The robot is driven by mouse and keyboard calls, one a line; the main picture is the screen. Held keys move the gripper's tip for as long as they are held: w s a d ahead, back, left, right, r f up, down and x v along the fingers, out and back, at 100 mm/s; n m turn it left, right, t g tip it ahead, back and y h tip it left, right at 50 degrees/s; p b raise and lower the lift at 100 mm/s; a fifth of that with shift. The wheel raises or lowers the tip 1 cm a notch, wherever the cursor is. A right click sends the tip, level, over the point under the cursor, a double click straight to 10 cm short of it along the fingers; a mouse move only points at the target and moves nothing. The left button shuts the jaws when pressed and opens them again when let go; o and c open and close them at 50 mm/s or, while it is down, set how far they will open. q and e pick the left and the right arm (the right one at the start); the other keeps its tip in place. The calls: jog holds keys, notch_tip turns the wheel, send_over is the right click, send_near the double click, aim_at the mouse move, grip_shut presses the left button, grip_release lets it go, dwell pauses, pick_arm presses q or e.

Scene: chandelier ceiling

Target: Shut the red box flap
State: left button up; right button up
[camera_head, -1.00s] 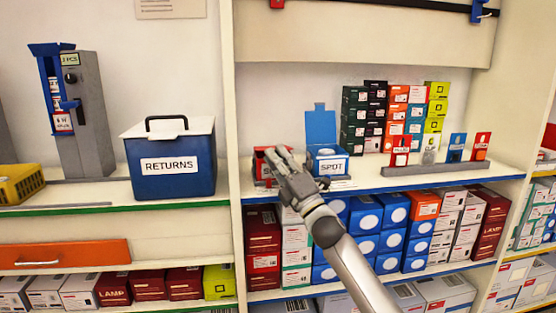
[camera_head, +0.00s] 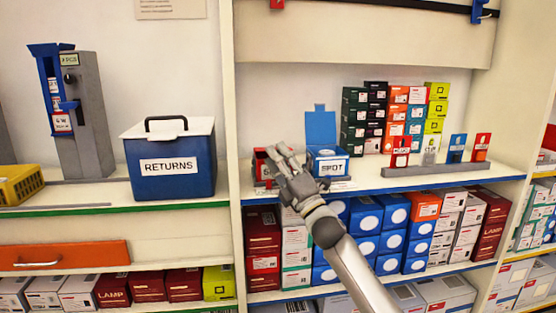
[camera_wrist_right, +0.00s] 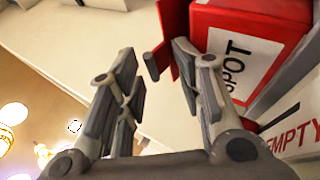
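The red box (camera_head: 260,166) stands on the upper blue-edged shelf, just left of the blue SPOT box, and is partly hidden by my gripper in the head view. In the right wrist view the red box (camera_wrist_right: 268,22) carries a white SPOT label. A red panel, which looks like its flap (camera_wrist_right: 172,35), sticks out beside it. My right gripper (camera_head: 277,150) is at the box front in the head view. In the right wrist view its fingers (camera_wrist_right: 158,75) are apart, with the flap close to the tip of the right-hand finger; contact is unclear. My left gripper is not in view.
The blue SPOT box (camera_head: 327,164) beside it has its flap (camera_head: 320,126) standing up. A blue RETURNS bin (camera_head: 170,160) stands left of the upright shelf divider (camera_head: 236,230). A grey card holder (camera_head: 440,168) and stacked cartons (camera_head: 397,118) are to the right.

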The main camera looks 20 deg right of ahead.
jog(key=shift+f, duration=0.35)
jog(key=shift+s+d+f, duration=0.1)
jog(key=shift+s+f, duration=0.2)
jog(key=shift+s, duration=0.15)
jog(key=v, duration=0.6)
jog(key=shift+s, duration=0.35)
jog(key=shift+d, duration=0.15)
jog(key=shift+c, duration=0.4)
